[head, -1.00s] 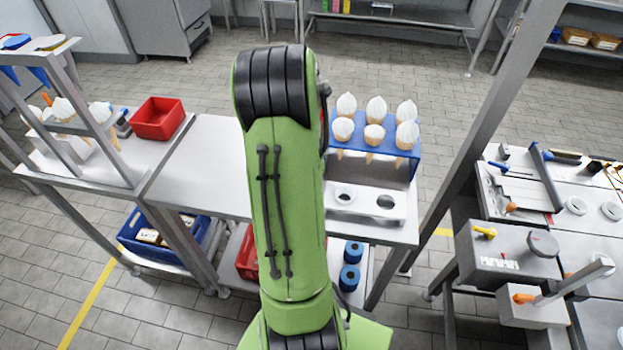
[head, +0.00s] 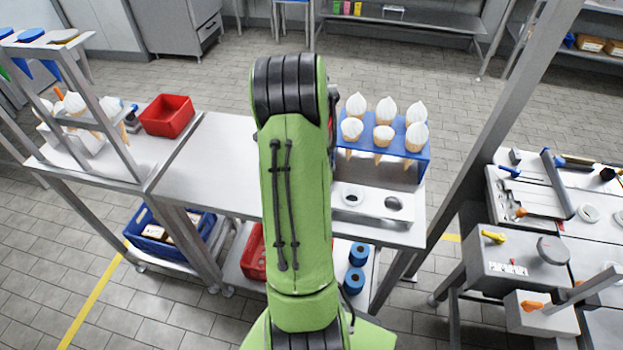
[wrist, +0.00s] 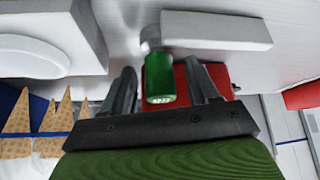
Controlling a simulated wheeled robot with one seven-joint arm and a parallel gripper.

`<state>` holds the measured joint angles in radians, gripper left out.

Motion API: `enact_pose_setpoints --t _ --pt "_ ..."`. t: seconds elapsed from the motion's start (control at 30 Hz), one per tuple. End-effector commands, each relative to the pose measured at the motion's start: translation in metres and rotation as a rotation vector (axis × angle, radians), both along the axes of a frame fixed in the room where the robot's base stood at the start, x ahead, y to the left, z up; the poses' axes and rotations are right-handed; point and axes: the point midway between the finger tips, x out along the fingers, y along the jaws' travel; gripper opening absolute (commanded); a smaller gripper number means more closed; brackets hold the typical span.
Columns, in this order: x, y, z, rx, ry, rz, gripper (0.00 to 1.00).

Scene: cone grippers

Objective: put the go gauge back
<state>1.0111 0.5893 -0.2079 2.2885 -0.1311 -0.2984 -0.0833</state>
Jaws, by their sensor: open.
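A green cylinder with pale marks on its end, which looks like the go gauge (wrist: 160,80), shows in the wrist view with a grey metal part behind it. My gripper (wrist: 162,72) is open, with one dark finger on each side of the green cylinder. I cannot tell whether either finger touches it. A pale grey block (wrist: 218,31) is right beside the metal part. A red surface (wrist: 222,76) shows behind the fingers. In the head view my green arm hides the gripper and the gauge.
A blue rack of cones (head: 405,152) and a white holder with round openings (head: 372,203) stand on the right of the table (head: 205,165). Cones also show in the wrist view (wrist: 20,118). A red bin (head: 167,116) stands at left. A metal post (head: 500,130) rises at right.

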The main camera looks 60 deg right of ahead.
Motion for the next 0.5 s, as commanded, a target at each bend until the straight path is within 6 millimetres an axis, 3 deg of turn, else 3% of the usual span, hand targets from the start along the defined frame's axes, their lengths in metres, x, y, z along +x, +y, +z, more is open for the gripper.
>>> enact_pose_setpoints --t 0.17,0.5 --pt "-0.002 0.005 0.016 -0.004 -0.002 0.000 0.60" --pt "-0.022 0.049 0.090 -0.004 -0.003 0.002 0.60"
